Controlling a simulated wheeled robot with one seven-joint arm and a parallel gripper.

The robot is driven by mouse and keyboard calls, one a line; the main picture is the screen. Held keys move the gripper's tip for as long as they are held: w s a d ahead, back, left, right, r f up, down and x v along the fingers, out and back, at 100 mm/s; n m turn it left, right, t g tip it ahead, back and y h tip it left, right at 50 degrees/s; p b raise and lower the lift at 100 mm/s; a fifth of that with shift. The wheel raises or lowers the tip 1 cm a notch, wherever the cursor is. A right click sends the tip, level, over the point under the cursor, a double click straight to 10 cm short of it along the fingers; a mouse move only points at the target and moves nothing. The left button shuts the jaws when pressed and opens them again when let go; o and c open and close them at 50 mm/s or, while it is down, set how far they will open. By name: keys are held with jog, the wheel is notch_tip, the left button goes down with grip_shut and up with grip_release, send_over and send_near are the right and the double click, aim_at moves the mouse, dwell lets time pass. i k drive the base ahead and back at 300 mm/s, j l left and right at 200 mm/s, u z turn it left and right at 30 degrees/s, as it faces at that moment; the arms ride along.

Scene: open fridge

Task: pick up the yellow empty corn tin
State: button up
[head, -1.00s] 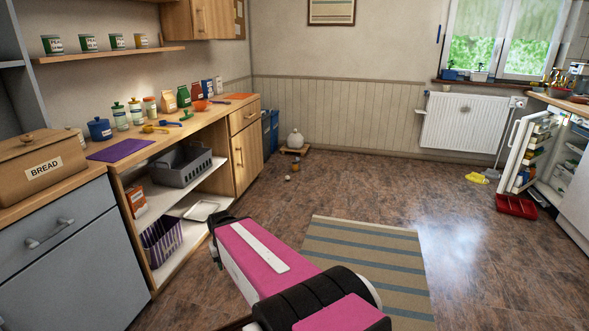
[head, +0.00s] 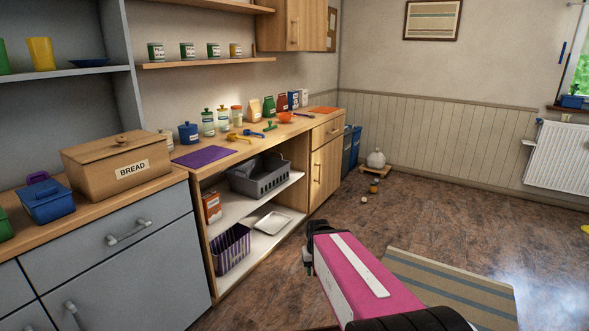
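My pink arm reaches up from the bottom right over the floor. My gripper (head: 308,260) shows only as a dark part at the arm's far end, well below and to the right of the shelf. Its fingers cannot be made out, and I see nothing held.
A wooden counter with jars, a purple mat (head: 202,156) and a bread box (head: 117,165) runs below the shelf. Open shelves under it hold a grey crate (head: 262,178) and a purple basket (head: 231,250). Small items lie on the floor near blue bins (head: 351,150). A striped rug (head: 455,280) lies right.

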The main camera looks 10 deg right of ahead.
aim_at(373, 187)
jog(key=i+l+z, duration=0.3)
jog(key=i, duration=0.25)
jog(key=i+l+z, duration=0.2)
jog(key=i+z, duration=0.15)
jog(key=i, duration=0.2)
jog(key=i+z, duration=0.3)
jog(key=i, duration=2.1)
jog(key=i+u, duration=0.1)
jog(key=i, duration=0.35)
jog(key=i+l+u, duration=0.15)
jog(key=i, duration=0.35)
jog(key=i+l+u, duration=0.1)
jog(key=i, duration=0.35)
